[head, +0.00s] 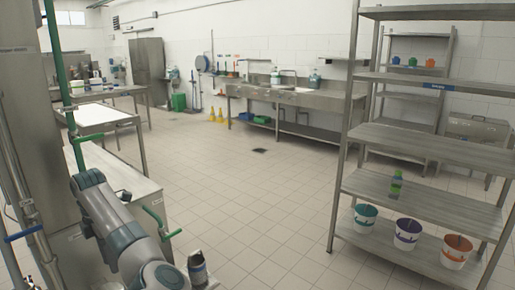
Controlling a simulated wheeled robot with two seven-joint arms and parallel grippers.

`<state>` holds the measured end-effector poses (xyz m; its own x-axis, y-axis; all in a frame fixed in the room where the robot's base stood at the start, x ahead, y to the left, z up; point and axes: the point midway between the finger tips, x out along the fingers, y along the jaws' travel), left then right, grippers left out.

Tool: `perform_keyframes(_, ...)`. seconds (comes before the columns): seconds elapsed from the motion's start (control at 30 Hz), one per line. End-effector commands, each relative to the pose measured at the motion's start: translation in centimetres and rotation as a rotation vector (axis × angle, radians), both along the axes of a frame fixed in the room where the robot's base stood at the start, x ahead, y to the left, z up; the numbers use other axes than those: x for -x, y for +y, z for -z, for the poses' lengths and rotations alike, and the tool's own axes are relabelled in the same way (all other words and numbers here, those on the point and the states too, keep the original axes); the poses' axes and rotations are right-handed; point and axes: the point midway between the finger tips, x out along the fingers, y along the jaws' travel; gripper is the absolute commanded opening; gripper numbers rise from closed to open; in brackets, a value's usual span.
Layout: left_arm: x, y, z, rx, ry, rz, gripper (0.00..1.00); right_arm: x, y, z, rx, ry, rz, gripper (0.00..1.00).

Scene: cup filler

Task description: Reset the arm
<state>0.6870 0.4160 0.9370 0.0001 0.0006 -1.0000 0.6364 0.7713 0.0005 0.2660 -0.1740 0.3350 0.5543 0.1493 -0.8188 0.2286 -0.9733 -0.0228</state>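My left arm comes in at the bottom left of the head view, bent, with grey and teal links. The dark and pale end part of my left gripper (198,268) shows low in the picture, over the tiled floor near the bottom edge. Its fingers are not clear, so I cannot tell whether it is open or shut. I see nothing clearly held in it. My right arm and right gripper are not in view.
A metal counter (125,186) and green pipe (58,75) stand close to my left arm. The tiled floor (255,195) between is open. A sink counter (300,98) stands behind.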

Motion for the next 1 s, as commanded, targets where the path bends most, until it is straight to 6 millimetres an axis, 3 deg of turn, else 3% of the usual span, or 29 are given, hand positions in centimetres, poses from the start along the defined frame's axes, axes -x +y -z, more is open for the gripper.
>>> perform_keyframes(0.13,0.1,0.1,0.1,-0.001,0.000,0.001,0.30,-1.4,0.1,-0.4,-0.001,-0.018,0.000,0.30)
perform_keyframes(0.53,1.8,2.0,2.8,-0.057,0.000,0.063,0.30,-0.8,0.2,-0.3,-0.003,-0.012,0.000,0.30)
perform_keyframes(0.77,3.7,3.8,5.3,-0.120,0.001,0.140,0.30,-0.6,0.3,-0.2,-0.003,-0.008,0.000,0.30)
perform_keyframes(1.0,7.2,6.3,9.2,-0.236,0.016,0.311,0.30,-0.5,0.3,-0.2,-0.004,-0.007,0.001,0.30)
